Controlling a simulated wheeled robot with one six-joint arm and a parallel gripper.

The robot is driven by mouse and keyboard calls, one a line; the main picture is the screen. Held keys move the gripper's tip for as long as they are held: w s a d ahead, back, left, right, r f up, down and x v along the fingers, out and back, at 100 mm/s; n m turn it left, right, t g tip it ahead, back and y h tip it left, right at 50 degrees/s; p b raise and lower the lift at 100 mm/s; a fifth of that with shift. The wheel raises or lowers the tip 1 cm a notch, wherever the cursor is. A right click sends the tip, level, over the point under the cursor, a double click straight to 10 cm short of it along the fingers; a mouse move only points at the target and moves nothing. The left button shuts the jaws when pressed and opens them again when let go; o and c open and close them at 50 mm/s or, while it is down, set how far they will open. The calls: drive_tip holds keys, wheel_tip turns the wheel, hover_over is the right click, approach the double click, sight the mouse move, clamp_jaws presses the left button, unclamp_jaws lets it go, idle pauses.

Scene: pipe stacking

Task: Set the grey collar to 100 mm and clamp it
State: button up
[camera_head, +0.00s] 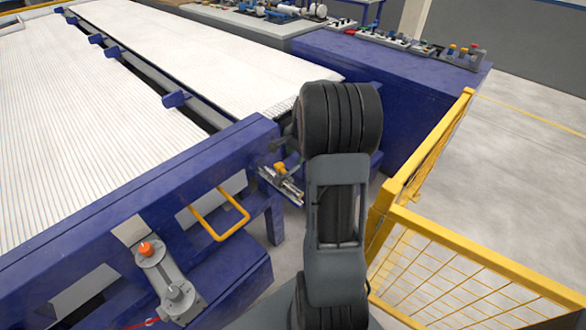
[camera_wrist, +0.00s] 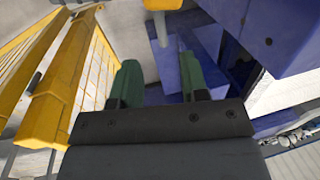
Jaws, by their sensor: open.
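A small metallic fitting (camera_head: 283,183) with an orange-yellow part on top sits by the blue machine frame, just left of my arm in the head view. I cannot tell whether the grey collar is part of it, and no scale marks are legible. My gripper (camera_wrist: 162,78) shows in the wrist view with its two green fingers apart and nothing between them. Beyond the fingers are pale floor and a blue surface. In the head view my gripper is hidden behind my arm.
A yellow mesh fence (camera_head: 480,262) stands close on the right. A blue machine frame (camera_head: 110,205) with a yellow handle (camera_head: 220,235) and a grey lever unit with an orange knob (camera_head: 145,249) is at left. White pipes (camera_head: 70,110) fill the bed behind. Open floor lies beyond the fence.

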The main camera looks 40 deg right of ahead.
sight(292, 170)
drive_tip(key=f, duration=0.2)
drive_tip(key=w+f, duration=0.1)
drive_tip(key=f, duration=0.5)
drive_tip(key=shift+w+a+f, duration=0.2)
drive_tip(key=shift+w, duration=0.15)
drive_tip(key=shift+c, duration=0.3)
clamp_jaws()
drive_tip(key=shift+w, duration=0.1)
